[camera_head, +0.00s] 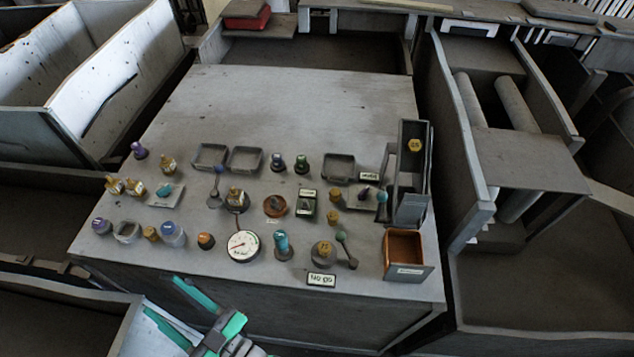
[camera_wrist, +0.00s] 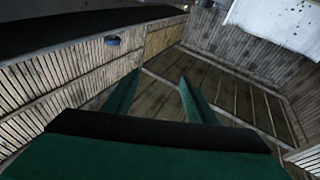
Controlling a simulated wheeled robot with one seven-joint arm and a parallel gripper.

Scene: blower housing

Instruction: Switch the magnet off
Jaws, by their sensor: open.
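The magnet is hard to single out among the small parts on the grey table (camera_head: 300,110). A dark block with a round top and pale labels (camera_head: 306,206), near the middle of the parts, may be it; its switch position is too small to read. My gripper (camera_head: 161,296) is in front of the table's front edge at the lower left, apart from all the parts. Its two green fingers are spread and empty. In the wrist view the gripper (camera_wrist: 160,74) points at bare slatted flooring, with no table part between the fingers.
Around the block stand a dial gauge (camera_head: 243,246), a teal cylinder (camera_head: 283,245), an orange-brown bowl (camera_head: 275,206) and several knobs. A brown open bin (camera_head: 403,253) and a tall dark holder (camera_head: 412,170) stand at the right. The table's back half is clear.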

